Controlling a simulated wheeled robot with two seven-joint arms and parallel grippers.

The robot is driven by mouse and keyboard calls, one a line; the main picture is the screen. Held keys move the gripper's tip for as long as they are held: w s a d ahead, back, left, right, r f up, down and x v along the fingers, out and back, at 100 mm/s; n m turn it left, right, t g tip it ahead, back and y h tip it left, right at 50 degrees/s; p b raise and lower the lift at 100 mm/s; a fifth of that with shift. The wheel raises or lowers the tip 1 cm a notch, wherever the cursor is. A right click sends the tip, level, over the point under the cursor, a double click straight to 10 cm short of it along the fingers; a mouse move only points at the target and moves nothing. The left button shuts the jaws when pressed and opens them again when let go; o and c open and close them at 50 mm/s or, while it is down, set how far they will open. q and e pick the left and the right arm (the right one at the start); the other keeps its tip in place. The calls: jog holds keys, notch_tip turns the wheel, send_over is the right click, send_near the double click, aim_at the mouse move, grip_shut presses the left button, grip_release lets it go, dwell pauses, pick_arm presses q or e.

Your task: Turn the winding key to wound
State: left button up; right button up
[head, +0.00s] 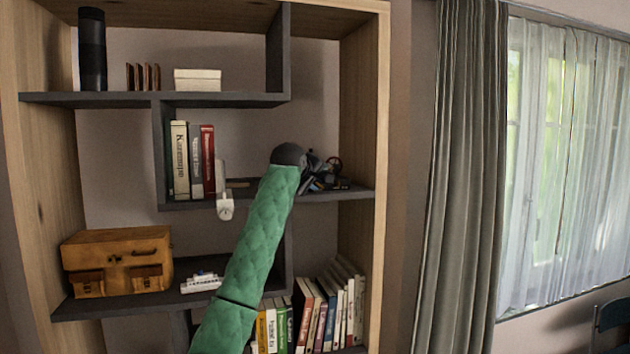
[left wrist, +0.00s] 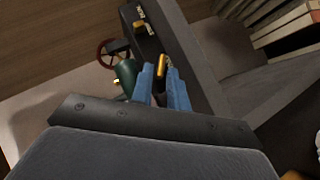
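In the left wrist view, the two blue fingers of my left gripper (left wrist: 160,84) are a little apart. A small gold piece with a dark stem, perhaps the winding key (left wrist: 161,64), shows between the fingertips; I cannot tell whether they touch it. A dark green body with a red spoked wheel (left wrist: 106,52) is just left of the fingers. In the head view, my left gripper (head: 312,172) is at the middle shelf, by a small dark device with a wheel (head: 333,165), and its fingers are hard to make out. My right gripper is not in view.
The middle shelf (head: 345,194) also bears upright books (head: 190,160) to the left, with a white item (head: 225,207) at its front edge. An upper shelf (head: 225,99) lies above. More books (head: 325,310) stand below. The bookcase's right side wall (head: 380,130) is close to the device.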

pick_arm(q)
grip_shut()
